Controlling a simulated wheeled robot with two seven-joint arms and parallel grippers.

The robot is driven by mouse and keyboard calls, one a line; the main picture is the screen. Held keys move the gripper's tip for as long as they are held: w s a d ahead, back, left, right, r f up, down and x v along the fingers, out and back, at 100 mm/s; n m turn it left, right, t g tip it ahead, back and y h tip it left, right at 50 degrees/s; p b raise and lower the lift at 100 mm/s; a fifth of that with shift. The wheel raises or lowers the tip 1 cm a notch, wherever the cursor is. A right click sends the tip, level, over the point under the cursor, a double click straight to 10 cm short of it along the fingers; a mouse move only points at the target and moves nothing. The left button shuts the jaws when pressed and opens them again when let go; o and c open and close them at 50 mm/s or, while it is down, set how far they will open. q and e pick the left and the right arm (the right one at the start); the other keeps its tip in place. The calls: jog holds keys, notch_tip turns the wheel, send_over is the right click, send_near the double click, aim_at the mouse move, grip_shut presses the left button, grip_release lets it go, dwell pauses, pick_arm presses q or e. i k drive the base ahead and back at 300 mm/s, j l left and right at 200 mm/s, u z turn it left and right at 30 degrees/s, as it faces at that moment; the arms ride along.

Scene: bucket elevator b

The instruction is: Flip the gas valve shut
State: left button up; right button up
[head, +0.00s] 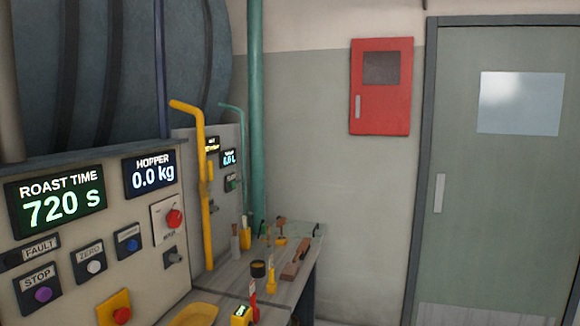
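A yellow pipe (206,228) rises behind the bench and bends left at its top. A small yellow piece sits against its middle; I cannot tell whether it is the gas valve's handle or which way it is set. No part clearly shows as the gas valve. Neither of my grippers is in view.
A control panel (60,253) with lit displays and buttons fills the left. A bench (222,286) holds several small tools and a yellow tray (192,316). A green pipe (256,120), a red wall cabinet (381,105) and a grey door (490,210) stand beyond.

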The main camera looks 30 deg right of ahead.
aim_at(210, 171)
jog(key=i+l, duration=0.2)
jog(key=l, duration=0.15)
jog(key=i+l+z, duration=0.1)
jog(key=l, duration=0.3)
jog(key=i+l, duration=0.25)
jog(key=i+l+z, duration=0.1)
jog(key=l, duration=0.35)
jog(key=i+l+u, duration=0.1)
jog(key=i+l, duration=0.15)
jog(key=i+l+u, duration=0.1)
jog(key=l, duration=0.35)
jog(key=i, duration=0.1)
